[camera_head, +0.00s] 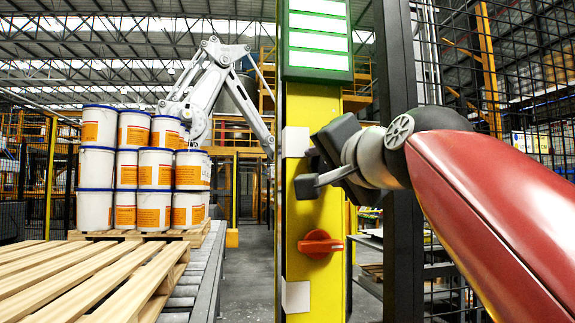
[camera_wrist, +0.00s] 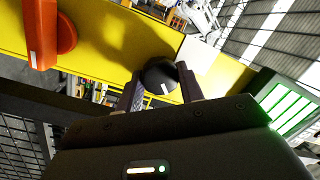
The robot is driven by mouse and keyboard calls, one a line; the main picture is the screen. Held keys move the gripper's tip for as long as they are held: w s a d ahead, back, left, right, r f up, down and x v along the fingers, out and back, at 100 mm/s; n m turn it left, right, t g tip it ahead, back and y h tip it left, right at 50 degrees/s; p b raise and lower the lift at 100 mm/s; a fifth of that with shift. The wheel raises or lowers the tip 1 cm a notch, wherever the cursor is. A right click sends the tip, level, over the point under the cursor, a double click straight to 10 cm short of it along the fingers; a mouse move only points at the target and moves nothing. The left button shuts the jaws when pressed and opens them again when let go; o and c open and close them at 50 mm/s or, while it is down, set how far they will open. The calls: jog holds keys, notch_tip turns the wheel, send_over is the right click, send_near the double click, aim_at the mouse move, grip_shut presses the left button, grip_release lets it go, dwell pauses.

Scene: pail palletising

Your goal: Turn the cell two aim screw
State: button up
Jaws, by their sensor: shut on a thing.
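A round black knob (camera_wrist: 161,76) with a white mark sits on the yellow post (camera_head: 335,215), and I take it for the aim screw. No label reading cell two shows. In the wrist view, my gripper (camera_wrist: 158,88) has one finger on each side of the knob and is shut on it. In the head view, my gripper (camera_head: 308,171) is at the post's face, above the red knob, and it hides the black knob.
A red rotary knob (camera_head: 320,244) sits lower on the post, with white plates (camera_head: 295,297) nearby. A lit green-framed panel (camera_head: 318,40) is above. Black mesh fencing (camera_head: 470,60) stands at right. Stacked pails (camera_head: 140,185) and an empty pallet (camera_head: 80,280) are at left.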

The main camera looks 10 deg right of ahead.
jog(key=shift+m+t, duration=0.3)
jog(key=shift+m, duration=1.9)
jog(key=o, duration=1)
jog(key=s, duration=0.7)
jog(key=shift+s+d+f, duration=0.35)
jog(key=shift+s+d, duration=0.05)
